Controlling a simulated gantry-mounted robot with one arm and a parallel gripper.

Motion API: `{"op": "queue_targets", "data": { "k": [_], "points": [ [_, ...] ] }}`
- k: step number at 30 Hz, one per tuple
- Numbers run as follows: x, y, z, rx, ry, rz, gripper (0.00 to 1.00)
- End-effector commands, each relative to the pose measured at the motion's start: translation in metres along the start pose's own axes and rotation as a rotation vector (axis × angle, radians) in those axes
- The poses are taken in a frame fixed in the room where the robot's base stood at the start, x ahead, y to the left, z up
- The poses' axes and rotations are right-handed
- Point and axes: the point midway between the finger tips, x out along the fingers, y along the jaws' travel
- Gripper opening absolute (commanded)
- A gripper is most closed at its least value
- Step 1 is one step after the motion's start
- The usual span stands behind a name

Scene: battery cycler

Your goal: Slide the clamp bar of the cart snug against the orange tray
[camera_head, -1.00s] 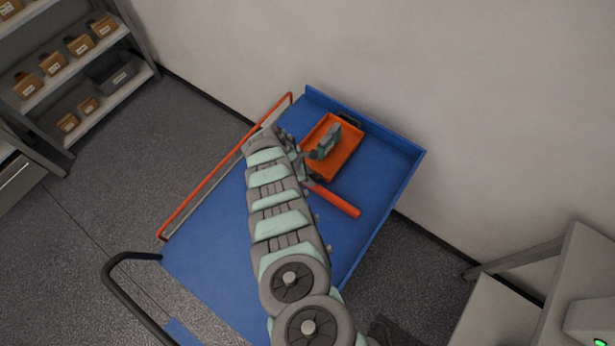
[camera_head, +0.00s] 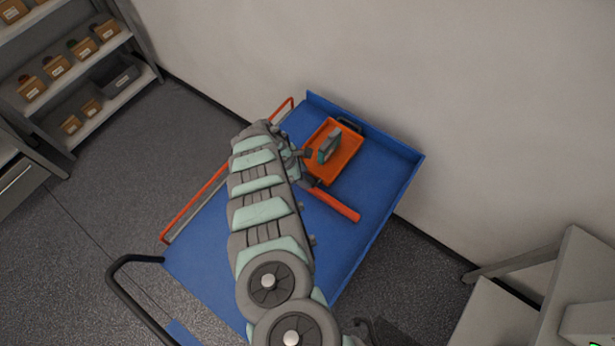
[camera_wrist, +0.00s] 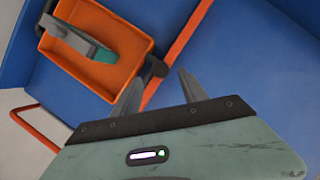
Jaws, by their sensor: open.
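The orange tray (camera_head: 347,163) sits on the blue cart, near its far wall. It also shows in the wrist view (camera_wrist: 122,32). The clamp bar (camera_head: 337,204) is a straight orange-red bar lying across the cart bed; its left part is hidden behind my arm. In the wrist view, the bar (camera_wrist: 182,48) runs beside the tray with a strip of blue bed between them. My gripper (camera_wrist: 157,82) is open and empty, and the bar passes between its two fingers in that picture. I cannot tell whether the fingers touch it.
The blue cart (camera_head: 385,160) has raised walls, an orange side rail (camera_head: 195,203) and a black handle (camera_head: 115,280). Shelves with boxes (camera_head: 80,90) stand at the left. The bed right of the tray is clear.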

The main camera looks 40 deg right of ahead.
Motion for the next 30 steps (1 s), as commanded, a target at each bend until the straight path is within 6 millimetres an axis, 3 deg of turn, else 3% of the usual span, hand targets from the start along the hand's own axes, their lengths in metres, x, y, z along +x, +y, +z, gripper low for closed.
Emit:
{"op": "queue_targets", "data": {
  "k": [9,15,30],
  "points": [
    [-0.041,0.0,-0.002,0.001,0.004,0.001,0.51],
    [-0.057,0.0,-0.001,-0.001,0.002,0.0,0.51],
    [-0.062,-0.001,-0.001,0.0,0.001,0.0,0.51]
  ]
}}
